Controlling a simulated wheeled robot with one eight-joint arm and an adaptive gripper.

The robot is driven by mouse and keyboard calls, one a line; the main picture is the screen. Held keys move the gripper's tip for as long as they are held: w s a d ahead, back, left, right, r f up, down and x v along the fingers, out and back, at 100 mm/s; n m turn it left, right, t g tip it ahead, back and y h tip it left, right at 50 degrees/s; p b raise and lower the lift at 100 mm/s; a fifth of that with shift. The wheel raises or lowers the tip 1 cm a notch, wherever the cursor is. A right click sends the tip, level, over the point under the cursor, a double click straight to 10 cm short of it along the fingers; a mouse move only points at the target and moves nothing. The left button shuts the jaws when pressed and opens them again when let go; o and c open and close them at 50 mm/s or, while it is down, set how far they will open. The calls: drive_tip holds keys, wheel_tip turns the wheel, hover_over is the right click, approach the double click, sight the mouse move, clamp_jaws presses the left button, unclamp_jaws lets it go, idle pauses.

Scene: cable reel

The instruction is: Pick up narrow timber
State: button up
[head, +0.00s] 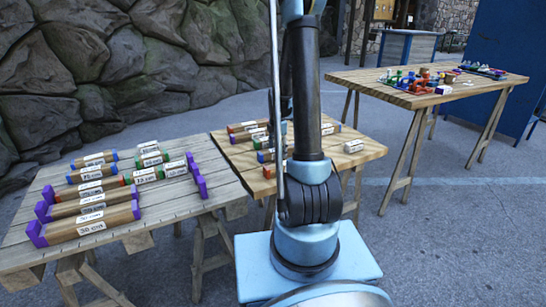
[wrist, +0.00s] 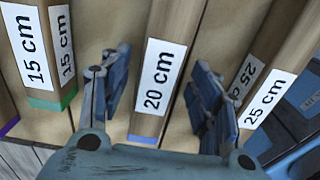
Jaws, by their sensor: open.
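In the wrist view, a timber labelled "20 cm" (wrist: 166,70) with a blue end lies between the two fingers of my gripper (wrist: 160,65). The fingers are spread on either side of it, with visible gaps, and do not appear to hold it. A timber labelled "15 cm" (wrist: 40,55) with a green end lies to the left, and one labelled "25 cm" (wrist: 268,85) lies to the right. The far ends of all of them are cut off by the frame. In the head view my arm hides my gripper.
In the head view, a grey plank table (head: 215,205) at left carries several labelled timbers with coloured ends. A lighter wooden table (head: 240,170) behind my arm carries more timbers. Another table (head: 490,85) at right holds small coloured items. Rock wall stands at the back left.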

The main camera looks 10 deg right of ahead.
drive_tip(key=shift+f, duration=0.3)
drive_tip(key=c, duration=1.2)
drive_tip(key=shift+c, duration=0.2)
